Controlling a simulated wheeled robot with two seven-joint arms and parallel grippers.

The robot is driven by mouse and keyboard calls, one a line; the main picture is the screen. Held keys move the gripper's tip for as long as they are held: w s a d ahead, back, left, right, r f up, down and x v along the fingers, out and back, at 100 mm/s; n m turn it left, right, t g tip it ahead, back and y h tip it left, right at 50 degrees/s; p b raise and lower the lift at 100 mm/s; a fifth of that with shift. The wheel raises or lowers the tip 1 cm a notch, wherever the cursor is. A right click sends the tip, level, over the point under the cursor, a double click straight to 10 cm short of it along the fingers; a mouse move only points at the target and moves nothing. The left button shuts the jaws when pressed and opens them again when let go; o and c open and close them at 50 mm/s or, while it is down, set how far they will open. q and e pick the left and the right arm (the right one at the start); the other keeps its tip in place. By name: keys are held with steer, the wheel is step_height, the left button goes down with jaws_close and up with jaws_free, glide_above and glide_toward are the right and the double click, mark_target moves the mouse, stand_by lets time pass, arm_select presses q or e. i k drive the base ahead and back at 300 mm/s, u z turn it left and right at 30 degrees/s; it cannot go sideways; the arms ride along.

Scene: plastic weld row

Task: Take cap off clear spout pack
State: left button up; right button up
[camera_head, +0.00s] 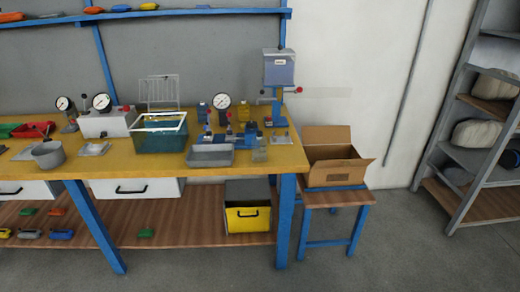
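Neither of my grippers is in view. A small clear, greyish pack-like item (260,151) stands near the front right edge of the yellow workbench (225,178); it may be the clear spout pack, but it is too small to tell or to make out a cap. Small bottle-like items with coloured tops (229,132) stand just behind it to the left. A grey tray (210,158) sits left of the clear item.
A clear tank (160,141) of bluish-green water, pressure gauges (221,101) and a blue press stand (278,105) crowd the bench. An open cardboard box (336,173) sits on a low blue-legged stand at right. Shelves (480,155) stand far right. The floor between is clear.

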mark_target(259, 144)
steer(key=z, duration=0.75)
steer(key=k, duration=1)
steer(key=z, duration=1.65)
steer(key=i, duration=0.25)
steer(key=u, duration=0.65)
steer(key=i, duration=2.1)
steer(key=u, duration=1.95)
steer(key=i, duration=1)
steer(key=u, duration=1)
